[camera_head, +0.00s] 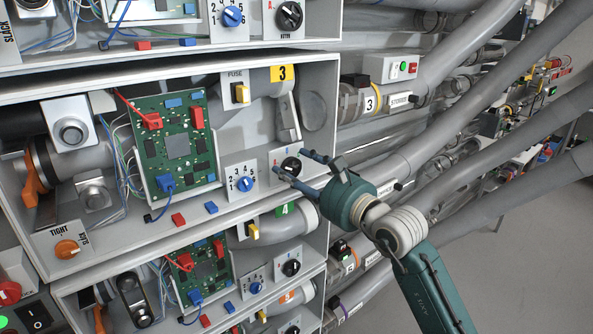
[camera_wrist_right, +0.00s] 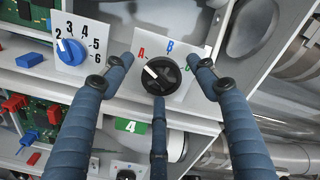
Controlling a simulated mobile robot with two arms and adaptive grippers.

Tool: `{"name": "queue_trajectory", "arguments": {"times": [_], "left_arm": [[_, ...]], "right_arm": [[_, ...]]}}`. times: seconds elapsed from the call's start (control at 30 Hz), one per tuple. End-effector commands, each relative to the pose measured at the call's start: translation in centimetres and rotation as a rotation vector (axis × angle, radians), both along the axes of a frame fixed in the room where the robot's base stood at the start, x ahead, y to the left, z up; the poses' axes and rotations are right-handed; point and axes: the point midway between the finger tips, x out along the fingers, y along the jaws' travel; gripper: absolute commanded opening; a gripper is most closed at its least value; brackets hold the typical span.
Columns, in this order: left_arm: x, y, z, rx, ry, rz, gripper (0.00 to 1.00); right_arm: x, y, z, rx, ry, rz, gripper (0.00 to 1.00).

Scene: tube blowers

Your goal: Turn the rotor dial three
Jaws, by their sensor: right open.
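The rotor dial three is a black round knob (camera_head: 291,164) on a white plate, low at the right of the compartment with the yellow 3 label (camera_head: 283,73). In the right wrist view the black knob (camera_wrist_right: 160,77) sits in the middle, with red A and blue B marks above it. Its white pointer line slants up-left toward A. My right gripper (camera_head: 294,163) is open in front of the knob. In the right wrist view its fingers (camera_wrist_right: 162,66) spread left, right and below the knob; I cannot tell whether any touches it. My left gripper is not in view.
A blue numbered dial (camera_head: 245,183) is just left of the rotor dial. A green circuit board (camera_head: 175,145) and an orange lever (camera_head: 33,180) are further left. Similar compartments lie above and below. Grey pipes (camera_head: 450,130) run along the right; open floor shows at lower right.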

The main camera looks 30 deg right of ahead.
Motion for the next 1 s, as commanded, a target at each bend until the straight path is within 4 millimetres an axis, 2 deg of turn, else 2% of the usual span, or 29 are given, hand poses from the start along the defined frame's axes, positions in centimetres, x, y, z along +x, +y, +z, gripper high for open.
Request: {"name": "queue_trajectory", "arguments": {"times": [0.3,0.5,0.67,1.0], "left_arm": [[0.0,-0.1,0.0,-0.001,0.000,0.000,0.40],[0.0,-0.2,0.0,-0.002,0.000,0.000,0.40],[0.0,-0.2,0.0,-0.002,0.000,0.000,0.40],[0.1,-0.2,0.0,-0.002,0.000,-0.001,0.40]], "right_arm": [[-4.6,-0.3,-0.1,-0.001,0.001,0.001,0.60],[-6.9,-0.5,0.0,0.000,0.000,0.001,0.60],[-7.6,-0.5,0.1,-0.001,-0.001,0.001,0.60],[-7.6,-0.5,0.1,-0.001,-0.003,0.001,0.60]]}}
